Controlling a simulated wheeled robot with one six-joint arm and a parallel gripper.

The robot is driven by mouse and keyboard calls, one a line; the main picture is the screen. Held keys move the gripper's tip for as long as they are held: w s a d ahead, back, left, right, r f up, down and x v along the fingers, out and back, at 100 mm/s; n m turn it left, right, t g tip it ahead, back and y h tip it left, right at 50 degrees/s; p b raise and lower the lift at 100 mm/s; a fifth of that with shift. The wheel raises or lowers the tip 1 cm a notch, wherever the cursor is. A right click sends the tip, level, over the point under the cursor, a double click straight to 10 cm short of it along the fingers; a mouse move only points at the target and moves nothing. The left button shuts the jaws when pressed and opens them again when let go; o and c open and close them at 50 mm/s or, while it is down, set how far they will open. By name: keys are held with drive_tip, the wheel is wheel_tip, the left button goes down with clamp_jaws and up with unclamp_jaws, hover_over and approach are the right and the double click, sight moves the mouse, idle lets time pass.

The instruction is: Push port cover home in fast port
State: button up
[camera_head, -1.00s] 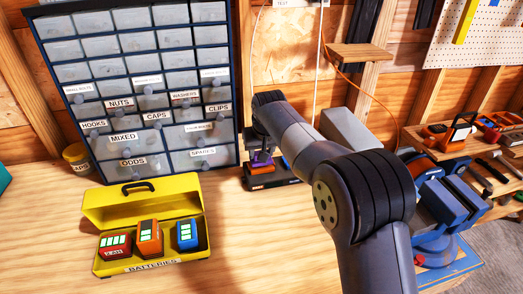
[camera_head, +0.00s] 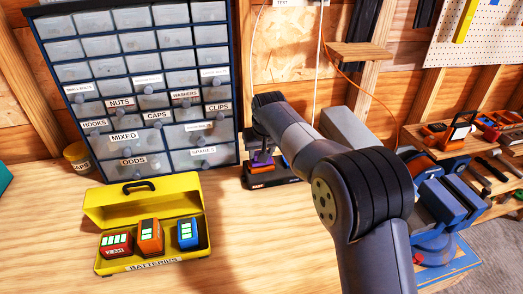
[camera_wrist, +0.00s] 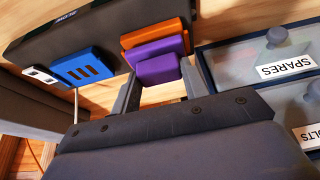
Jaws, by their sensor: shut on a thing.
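The port cover is a purple block with a smaller tab (camera_wrist: 157,71) in the wrist view. My gripper (camera_wrist: 160,78) is shut on this tab, one finger on each side. The purple block lies against the orange port (camera_wrist: 180,42) of a dark charger (camera_wrist: 100,28); how deep it sits I cannot tell. A blue port (camera_wrist: 82,68) is beside it to the left, near a small label that I cannot read for certain. In the head view, the purple cover (camera_head: 262,159) shows small above the charger's orange part, and my arm hides part of the charger.
A drawer cabinet (camera_head: 129,117) stands close behind and left of the charger. A yellow battery box (camera_head: 143,210) with three batteries sits at the front left. A blue vise (camera_head: 450,205) is at right. The bench between box and arm is clear.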

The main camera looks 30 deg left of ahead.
drive_tip(key=shift+f, duration=0.45)
drive_tip(key=o, duration=1.3)
drive_tip(key=shift+c, duration=0.2)
drive_tip(key=b+v, duration=0.1)
drive_tip(key=v, duration=0.9)
drive_tip(key=shift+s+d+r+b, duration=0.15)
drive_tip(key=shift+r+b, duration=0.15)
drive_tip(key=p+x, duration=0.1)
drive_tip(key=x, duration=0.9)
drive_tip(key=shift+w+a+p, duration=0.2)
drive_tip(key=shift+p, duration=0.15)
drive_tip(key=shift+d+r, duration=0.1)
drive_tip(key=shift+r, duration=0.1)
